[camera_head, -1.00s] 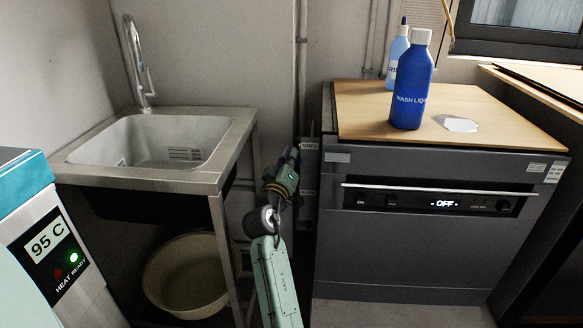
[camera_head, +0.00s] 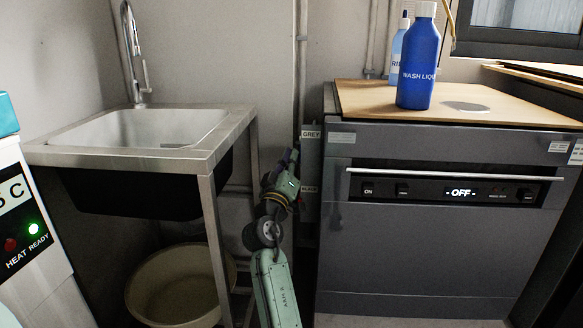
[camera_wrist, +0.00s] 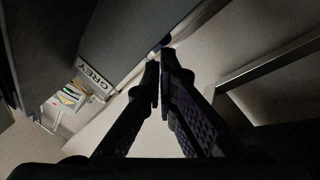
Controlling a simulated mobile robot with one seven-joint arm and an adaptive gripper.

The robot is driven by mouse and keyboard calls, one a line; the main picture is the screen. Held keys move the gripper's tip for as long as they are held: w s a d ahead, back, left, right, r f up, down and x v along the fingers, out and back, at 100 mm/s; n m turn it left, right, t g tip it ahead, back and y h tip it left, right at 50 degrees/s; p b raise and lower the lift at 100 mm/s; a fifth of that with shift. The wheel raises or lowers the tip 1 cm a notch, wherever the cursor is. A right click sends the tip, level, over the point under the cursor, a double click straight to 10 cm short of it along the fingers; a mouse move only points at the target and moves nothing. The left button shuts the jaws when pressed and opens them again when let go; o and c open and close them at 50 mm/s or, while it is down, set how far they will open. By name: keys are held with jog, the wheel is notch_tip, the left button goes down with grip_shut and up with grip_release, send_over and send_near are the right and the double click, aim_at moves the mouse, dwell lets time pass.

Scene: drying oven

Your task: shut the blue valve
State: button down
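I cannot make out a blue valve clearly in either view. My gripper (camera_head: 291,157) reaches into the narrow gap between the sink stand and the grey appliance, near a GREY label (camera_head: 311,132) on a pipe or panel at the wall. In the wrist view my gripper (camera_wrist: 160,72) has its two dark fingers drawn together at the tips, with nothing visible between them. A small bluish and white piece (camera_wrist: 164,41) shows just beyond the tips; I cannot tell what it is. The GREY label also shows in the wrist view (camera_wrist: 96,75).
The steel sink (camera_head: 150,152) stands left, with a basin (camera_head: 180,287) below it. The grey appliance (camera_head: 430,255) reading OFF stands right, bearing a blue wash bottle (camera_head: 417,65). A unit marked HEAT READY (camera_head: 28,240) is at far left. The gap around my arm is narrow.

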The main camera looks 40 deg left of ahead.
notch_tip(320, 180, up, 7)
jog(key=w+a+b, duration=0.1)
jog(key=w+b, duration=0.1)
jog(key=b, duration=0.1)
dwell(1.0)
jog(key=shift+s, duration=0.1)
dwell(0.4)
